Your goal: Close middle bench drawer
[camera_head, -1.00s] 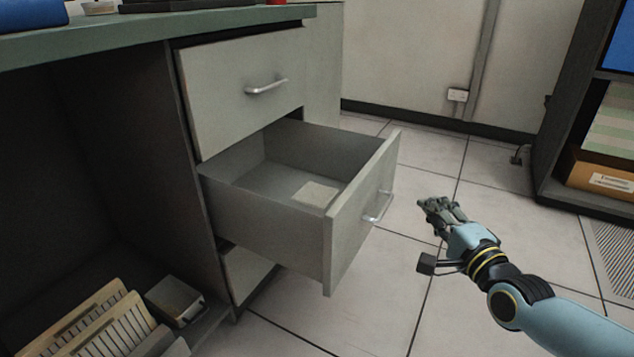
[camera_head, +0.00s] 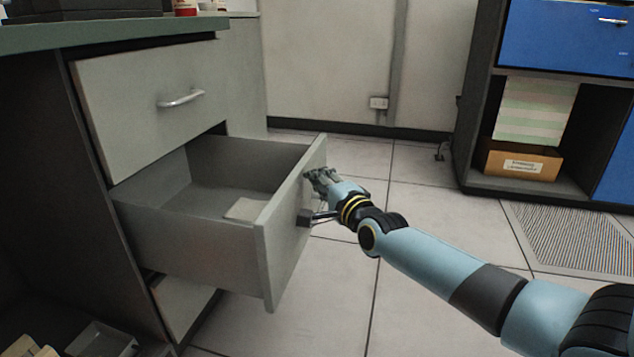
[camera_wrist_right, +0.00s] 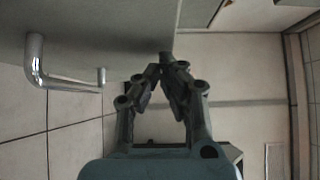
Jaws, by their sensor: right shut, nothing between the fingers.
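The middle bench drawer (camera_head: 190,238) is pulled out of the grey bench, with its front panel (camera_head: 284,235) facing right. A flat pale item (camera_head: 244,209) lies inside it. My left gripper is not in view.
The top drawer (camera_head: 150,100) is shut above. The lower drawer (camera_head: 182,303) is mostly hidden beneath. A dark shelf unit with a cardboard box (camera_head: 520,162) stands at the right. Tiled floor (camera_head: 420,290) is open between bench and shelf.

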